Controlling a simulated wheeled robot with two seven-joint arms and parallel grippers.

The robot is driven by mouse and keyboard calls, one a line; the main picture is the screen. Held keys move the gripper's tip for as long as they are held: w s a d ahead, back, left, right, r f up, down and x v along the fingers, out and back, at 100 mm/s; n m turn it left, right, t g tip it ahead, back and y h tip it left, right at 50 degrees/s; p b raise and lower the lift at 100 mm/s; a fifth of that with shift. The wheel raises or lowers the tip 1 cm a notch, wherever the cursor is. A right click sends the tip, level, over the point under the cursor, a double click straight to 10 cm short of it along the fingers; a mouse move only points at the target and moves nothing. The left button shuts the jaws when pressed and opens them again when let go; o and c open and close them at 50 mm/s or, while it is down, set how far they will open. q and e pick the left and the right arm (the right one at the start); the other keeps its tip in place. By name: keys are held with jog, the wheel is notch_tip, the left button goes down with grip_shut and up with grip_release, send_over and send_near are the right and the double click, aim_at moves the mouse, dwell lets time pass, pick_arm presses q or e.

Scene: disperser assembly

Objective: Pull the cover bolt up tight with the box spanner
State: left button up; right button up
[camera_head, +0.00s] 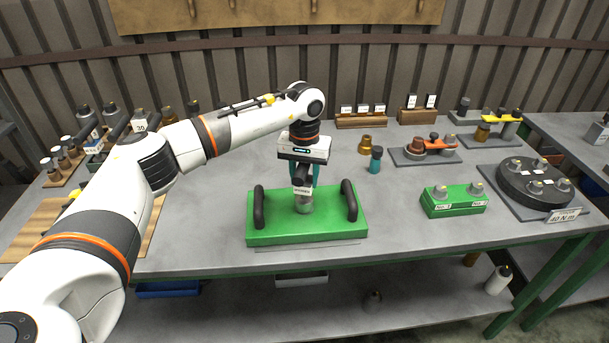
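The green cover (275,229) lies flat on the bench with a black handle at each side. My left gripper (303,182) points straight down over its middle. Its teal fingers stand on both sides of the dark, labelled upper part of what looks like the box spanner (302,190), and appear shut on it. The spanner is upright. A grey metal cylindrical part (305,205) shows below it, at the cover's centre. The cover bolt itself is hidden there, so I cannot tell how far it is seated. My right gripper is out of view.
A teal and black piece (376,160) and a brass part (365,145) stand behind the cover to the right. A green block (453,206) and a round black fixture (534,190) are further right. Sockets and a wooden board (38,222) lie left.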

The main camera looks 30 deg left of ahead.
pick_arm(q)
jog(key=shift+r+p, duration=1.3)
jog(key=shift+r, duration=1.2)
